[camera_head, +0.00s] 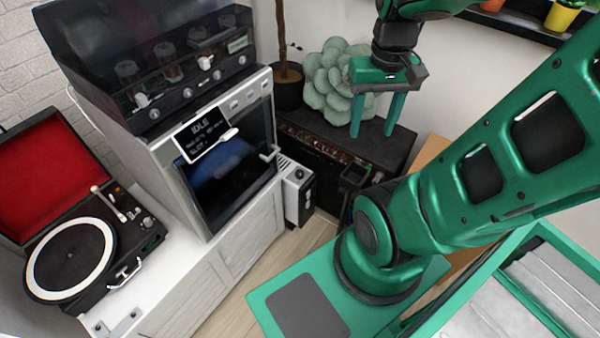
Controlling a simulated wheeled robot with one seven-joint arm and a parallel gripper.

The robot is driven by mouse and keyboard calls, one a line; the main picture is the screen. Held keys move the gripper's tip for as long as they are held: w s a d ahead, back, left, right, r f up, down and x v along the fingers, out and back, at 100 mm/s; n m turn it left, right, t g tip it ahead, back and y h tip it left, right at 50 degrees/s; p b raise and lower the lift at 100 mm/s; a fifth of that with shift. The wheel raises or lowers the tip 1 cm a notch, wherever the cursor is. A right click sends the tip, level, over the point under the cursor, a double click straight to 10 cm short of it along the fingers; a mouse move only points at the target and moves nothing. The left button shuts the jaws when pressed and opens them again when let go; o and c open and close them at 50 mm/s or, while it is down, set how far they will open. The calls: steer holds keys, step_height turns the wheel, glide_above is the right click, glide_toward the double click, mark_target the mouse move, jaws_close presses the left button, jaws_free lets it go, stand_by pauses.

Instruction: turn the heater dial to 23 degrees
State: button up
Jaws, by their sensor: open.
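A small box-shaped unit (291,196), white with a black front and slots on top, is at the right end of the white cabinet; it looks like the heater. A small round dark knob (299,174) shows near the top of its front and may be the dial. Its scale and setting are too small to read. My gripper (373,132) points down with its two green fingers apart and nothing between them. In the picture it is up and to the right of the unit, in front of the leafy plant, and apart from the knob.
A black-fronted machine with a screen (202,135) stands on the white cabinet (205,270), a red-lined record player (75,250) beside it. A pale green plant (330,83) and a dark low cabinet (390,150) are behind. A strip of wooden floor (265,268) is bare.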

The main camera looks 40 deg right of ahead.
steer(key=w+d+f+n, duration=0.1)
steer(key=w+d+f, duration=0.15)
steer(key=w, duration=0.25)
steer(key=w+d+f+n, duration=0.1)
steer(key=w+f, duration=0.3)
steer(key=w, duration=0.2)
steer(key=n+t, duration=0.3)
steer(key=t, duration=0.2)
glide_above(300, 173)
steer(key=s, duration=0.4)
step_height(300, 173, down, 36)
steer(key=f, duration=0.1)
steer(key=x, duration=0.9)
steer(key=shift+f, duration=0.3)
steer(key=c, duration=1)
